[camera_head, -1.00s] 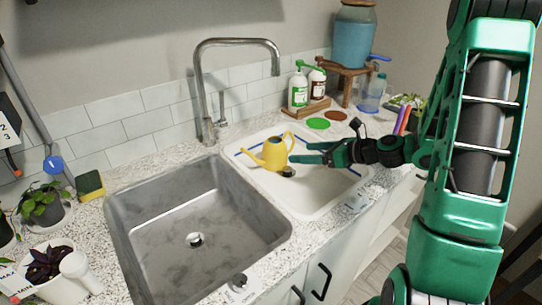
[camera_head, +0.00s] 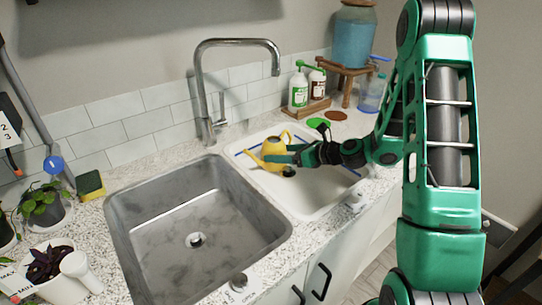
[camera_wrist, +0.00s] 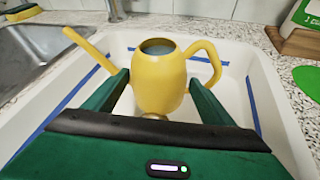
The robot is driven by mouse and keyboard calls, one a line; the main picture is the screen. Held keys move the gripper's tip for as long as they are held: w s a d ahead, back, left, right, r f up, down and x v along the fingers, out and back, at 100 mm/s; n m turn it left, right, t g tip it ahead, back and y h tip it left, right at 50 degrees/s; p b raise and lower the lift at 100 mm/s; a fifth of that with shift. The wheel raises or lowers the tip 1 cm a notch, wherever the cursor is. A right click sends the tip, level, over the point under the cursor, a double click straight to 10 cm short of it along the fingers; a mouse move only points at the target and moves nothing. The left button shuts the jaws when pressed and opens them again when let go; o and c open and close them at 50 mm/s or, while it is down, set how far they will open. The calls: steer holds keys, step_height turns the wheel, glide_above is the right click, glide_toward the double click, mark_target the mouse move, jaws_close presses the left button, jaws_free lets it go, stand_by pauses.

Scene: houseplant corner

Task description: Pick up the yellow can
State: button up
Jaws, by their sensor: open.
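The yellow can (camera_head: 273,147), a small watering can with a spout and a loop handle, stands upright in the white basin (camera_head: 318,196). In the wrist view the yellow can (camera_wrist: 158,82) is in the middle, spout to the left and handle to the right. My gripper (camera_head: 280,154) is open, with its fingers reaching to the can in the head view. In the wrist view my gripper (camera_wrist: 160,88) has one finger on each side of the can's body. Whether the fingers touch it is unclear. The can's lower part is partly hidden by my gripper.
The steel sink (camera_head: 196,222) lies left of the basin, with a tall faucet (camera_head: 204,95) behind. Spray bottles (camera_head: 299,88) on a wooden tray stand at the back right. A green disc (camera_head: 318,122) lies on the counter near them. Potted plants (camera_head: 44,207) are at the far left.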

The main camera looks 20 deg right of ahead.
mark_target(280, 144)
steer(key=shift+a+f, duration=0.15)
steer(key=shift+f, duration=0.1)
steer(key=c, duration=1.3)
steer(key=shift+r, duration=0.5)
steer(key=r, duration=0.3)
steer(key=shift+s+a+r, duration=0.15)
steer(key=shift+a+r, duration=0.05)
steer(key=shift+r, duration=0.15)
steer(key=shift+c, duration=0.2)
steer(key=s+a+r, duration=0.6)
steer(key=s+a, duration=0.1)
steer(key=a, duration=0.1)
steer(key=shift+s+r, duration=0.2)
steer(key=shift+r, duration=0.05)
